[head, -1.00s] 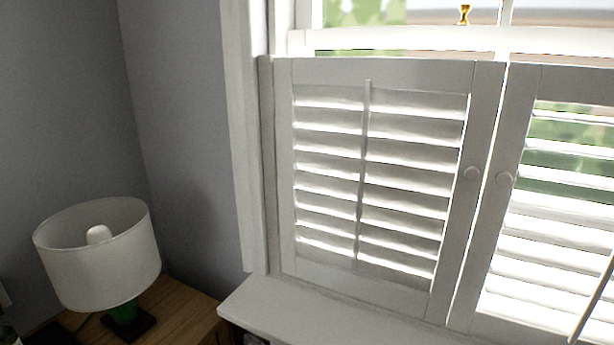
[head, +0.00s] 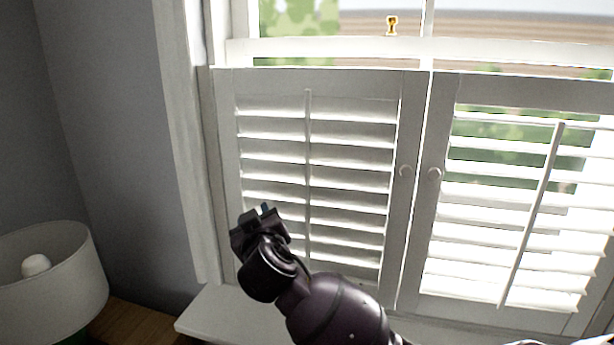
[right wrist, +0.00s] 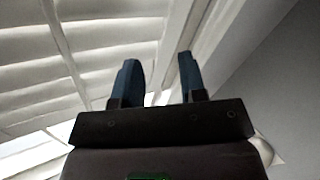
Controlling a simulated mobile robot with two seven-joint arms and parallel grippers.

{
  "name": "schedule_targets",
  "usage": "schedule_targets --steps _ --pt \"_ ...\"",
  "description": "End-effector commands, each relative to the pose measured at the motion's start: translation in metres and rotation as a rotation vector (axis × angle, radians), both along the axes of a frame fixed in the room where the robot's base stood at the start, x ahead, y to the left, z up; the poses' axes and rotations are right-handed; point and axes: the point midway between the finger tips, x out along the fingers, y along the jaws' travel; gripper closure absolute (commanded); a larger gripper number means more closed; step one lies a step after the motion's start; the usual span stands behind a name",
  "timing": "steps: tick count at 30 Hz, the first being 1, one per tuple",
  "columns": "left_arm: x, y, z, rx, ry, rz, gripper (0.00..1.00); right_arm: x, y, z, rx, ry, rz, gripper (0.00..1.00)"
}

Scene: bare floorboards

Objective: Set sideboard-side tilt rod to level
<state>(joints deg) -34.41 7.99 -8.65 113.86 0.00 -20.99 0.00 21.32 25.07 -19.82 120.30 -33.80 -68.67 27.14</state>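The left shutter panel, nearer the wooden sideboard top, has a vertical tilt rod (head: 308,150) down the middle of its slats (head: 350,155). These slats are tilted, with thin bright gaps between them. My right gripper (head: 265,210) is in front of this panel's lower left part, left of the rod and apart from it in the picture. The forearm hides part of the rod's lower end. In the right wrist view the gripper (right wrist: 158,65) is open and empty, its two blue fingers spread, and a rod-like strip (right wrist: 66,50) crosses the slats left of them. My left gripper is not in view.
The right panel has its own tilt rod (head: 535,200), with more light between its slats. A white sill (head: 215,310) juts out below. A lamp (head: 55,275) stands on the sideboard (head: 130,325) at the lower left.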

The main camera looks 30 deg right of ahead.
Motion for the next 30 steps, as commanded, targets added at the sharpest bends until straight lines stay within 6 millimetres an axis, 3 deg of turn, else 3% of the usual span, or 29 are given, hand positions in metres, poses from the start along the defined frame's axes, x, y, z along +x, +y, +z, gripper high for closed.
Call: schedule_targets --steps 1,3,6,15,20,30 --pt "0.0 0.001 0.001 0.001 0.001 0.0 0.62 -0.002 -0.006 0.018 0.023 -0.034 -0.067 0.62" --pt "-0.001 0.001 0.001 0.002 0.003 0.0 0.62 -0.009 -0.017 0.034 0.074 -0.078 -0.172 0.62" --pt "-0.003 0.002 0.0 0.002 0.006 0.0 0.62 -0.022 -0.032 0.047 0.159 -0.142 -0.307 0.62" --pt "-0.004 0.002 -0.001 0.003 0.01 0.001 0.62 -0.047 -0.054 0.047 0.33 -0.244 -0.516 0.62" --pt "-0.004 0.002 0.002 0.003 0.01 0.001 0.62 -0.041 -0.063 0.048 0.335 -0.25 -0.527 0.62" --pt "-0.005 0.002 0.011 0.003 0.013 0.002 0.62 -0.005 -0.105 0.048 0.331 -0.245 -0.525 0.62"
